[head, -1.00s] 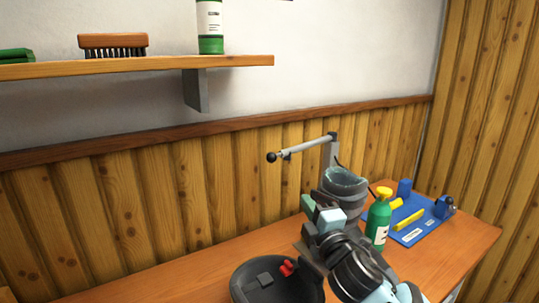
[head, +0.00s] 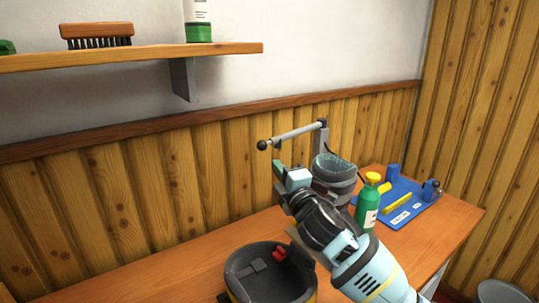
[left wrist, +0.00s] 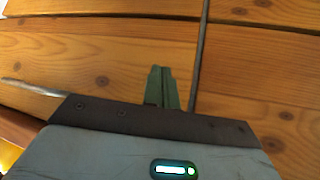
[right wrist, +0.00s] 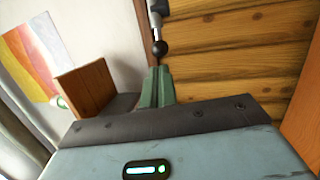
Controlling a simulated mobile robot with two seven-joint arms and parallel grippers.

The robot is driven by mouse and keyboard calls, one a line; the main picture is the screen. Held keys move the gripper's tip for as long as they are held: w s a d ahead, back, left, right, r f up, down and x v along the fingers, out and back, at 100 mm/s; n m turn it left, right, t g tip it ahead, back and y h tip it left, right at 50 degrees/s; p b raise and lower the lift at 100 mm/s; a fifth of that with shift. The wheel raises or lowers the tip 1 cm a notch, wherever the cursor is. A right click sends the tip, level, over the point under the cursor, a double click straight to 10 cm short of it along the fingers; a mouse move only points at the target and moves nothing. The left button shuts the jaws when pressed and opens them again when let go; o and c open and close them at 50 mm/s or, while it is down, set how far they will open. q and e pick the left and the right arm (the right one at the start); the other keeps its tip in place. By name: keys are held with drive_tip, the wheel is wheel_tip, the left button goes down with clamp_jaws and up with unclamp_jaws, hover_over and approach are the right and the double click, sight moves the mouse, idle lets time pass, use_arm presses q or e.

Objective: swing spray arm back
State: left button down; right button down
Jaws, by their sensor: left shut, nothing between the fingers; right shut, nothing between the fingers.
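The spray arm (head: 297,133) is a thin grey bar with a black ball knob (head: 262,145) at its left end. It runs from a grey upright post (head: 321,143) behind a dark grey pot (head: 335,172). My right gripper (head: 277,167) is shut and empty, just below and right of the knob. In the right wrist view, the knob (right wrist: 159,48) appears just beyond the shut fingertips (right wrist: 159,70); contact is unclear. My left gripper (left wrist: 160,72) is shut and empty in front of wood boards, outside the head view.
A green bottle with a yellow cap (head: 368,205) stands right of the pot. A blue mat (head: 402,220) with tools lies farther right. A dark round tub (head: 238,268) holds a grey block and red pieces. A shelf (head: 130,56) hangs above. A thin rod (left wrist: 200,50) crosses the left wrist view.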

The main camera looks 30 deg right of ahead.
sight(264, 149)
drive_tip(key=w, duration=0.2)
drive_tip(key=w+r, duration=0.1)
drive_tip(key=w, duration=0.2)
drive_tip(key=shift+d, duration=0.1)
use_arm(q)
drive_tip(key=shift+w+r, duration=0.1)
use_arm(e)
drive_tip(key=shift+w+r, duration=0.1)
drive_tip(key=shift+w, duration=0.65)
use_arm(q)
drive_tip(key=shift+a, duration=0.1)
